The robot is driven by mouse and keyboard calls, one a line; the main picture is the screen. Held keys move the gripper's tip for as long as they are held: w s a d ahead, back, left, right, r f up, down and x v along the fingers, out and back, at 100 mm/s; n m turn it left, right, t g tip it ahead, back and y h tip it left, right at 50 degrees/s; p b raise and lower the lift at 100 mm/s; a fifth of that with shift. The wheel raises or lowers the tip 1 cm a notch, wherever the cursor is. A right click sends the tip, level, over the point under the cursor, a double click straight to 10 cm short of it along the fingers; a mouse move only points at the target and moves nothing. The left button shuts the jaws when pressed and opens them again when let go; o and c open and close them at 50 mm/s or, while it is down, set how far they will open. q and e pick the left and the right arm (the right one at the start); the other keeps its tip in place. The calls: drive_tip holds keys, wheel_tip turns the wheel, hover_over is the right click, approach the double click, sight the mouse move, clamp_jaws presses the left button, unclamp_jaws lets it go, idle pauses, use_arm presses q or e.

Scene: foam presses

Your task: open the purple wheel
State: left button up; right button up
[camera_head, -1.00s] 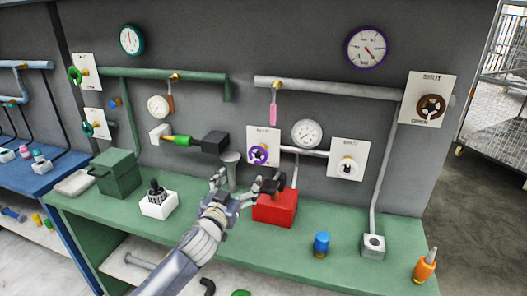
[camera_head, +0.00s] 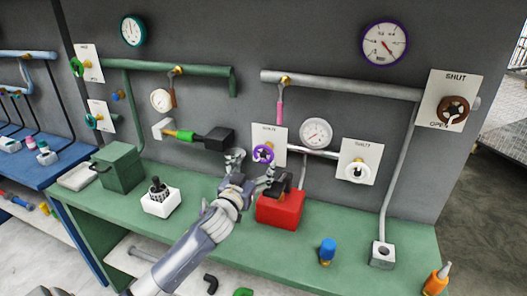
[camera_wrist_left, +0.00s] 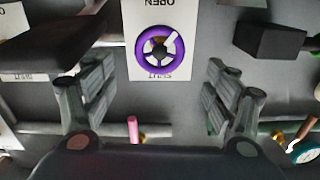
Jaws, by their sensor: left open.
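The purple wheel (camera_head: 263,154) is a small handwheel on a white plate (camera_head: 277,133) on the grey wall, above the green bench. In the left wrist view the purple wheel (camera_wrist_left: 160,46) appears upside down, centred ahead of my fingers, with a white mark on its upper right rim. The plate reads OPEN at one end and SHUT at the other. My left gripper (camera_head: 252,168) is open, just below and in front of the wheel; in the wrist view its fingers (camera_wrist_left: 158,98) stand apart on both sides, touching nothing. My right gripper is not in view.
A red box (camera_head: 280,210) with a dark top stands on the bench close by the gripper. A black block (camera_head: 219,139) juts out to the left. A pink-handled valve (camera_head: 280,110) hangs above.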

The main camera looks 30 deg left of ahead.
sight(263, 154)
use_arm(q)
drive_tip(key=p+x, duration=0.1)
drive_tip(key=x, duration=0.7)
drive_tip(key=shift+w+f, duration=0.1)
drive_tip(key=c, duration=1.1)
